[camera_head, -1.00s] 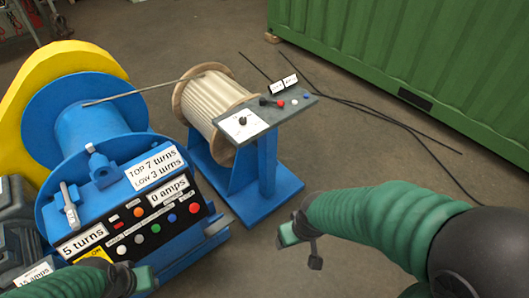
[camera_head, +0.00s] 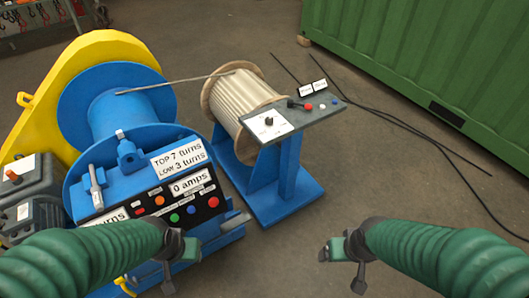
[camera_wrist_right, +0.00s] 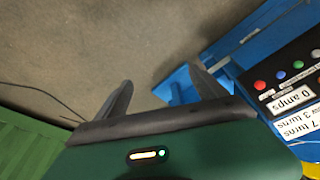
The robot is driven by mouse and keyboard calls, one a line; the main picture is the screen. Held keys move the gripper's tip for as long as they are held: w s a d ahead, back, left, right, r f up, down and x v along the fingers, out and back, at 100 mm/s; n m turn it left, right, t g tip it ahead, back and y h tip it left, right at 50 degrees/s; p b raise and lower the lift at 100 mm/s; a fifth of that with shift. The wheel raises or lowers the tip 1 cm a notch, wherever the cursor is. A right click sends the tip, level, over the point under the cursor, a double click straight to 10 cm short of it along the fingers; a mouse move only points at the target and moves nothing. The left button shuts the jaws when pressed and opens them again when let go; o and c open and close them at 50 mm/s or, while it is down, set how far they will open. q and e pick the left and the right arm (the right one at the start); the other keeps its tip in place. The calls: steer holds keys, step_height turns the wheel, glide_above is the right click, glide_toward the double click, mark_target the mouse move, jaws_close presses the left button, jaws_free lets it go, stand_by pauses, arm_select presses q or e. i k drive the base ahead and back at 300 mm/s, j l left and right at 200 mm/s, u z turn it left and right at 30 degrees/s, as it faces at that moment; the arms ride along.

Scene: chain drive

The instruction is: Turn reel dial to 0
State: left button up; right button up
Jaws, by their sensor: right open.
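The reel dial is a small black knob (camera_head: 268,121) on a white plate at the left end of the grey panel (camera_head: 312,118). The panel stands on a blue post beside the pale cable reel (camera_head: 243,100). The dial's marks are too small to read. My right gripper (camera_head: 326,252) is below and right of the panel, apart from it, open and empty.
The blue and yellow winch (camera_head: 110,160) stands at the left with a button panel (camera_head: 175,205). A red-knobbed lever (camera_head: 299,104) sits on the grey panel. A green container (camera_head: 430,60) and black cables (camera_head: 400,125) lie to the right.

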mark_target(269, 120)
steer(key=i+l+u, duration=0.1)
steer(key=i+u, duration=0.15)
steer(key=i, duration=0.3)
steer(key=i+l+u, duration=0.3)
steer(key=i, duration=0.2)
steer(key=i+l+u, duration=0.25)
steer(key=i, duration=0.25)
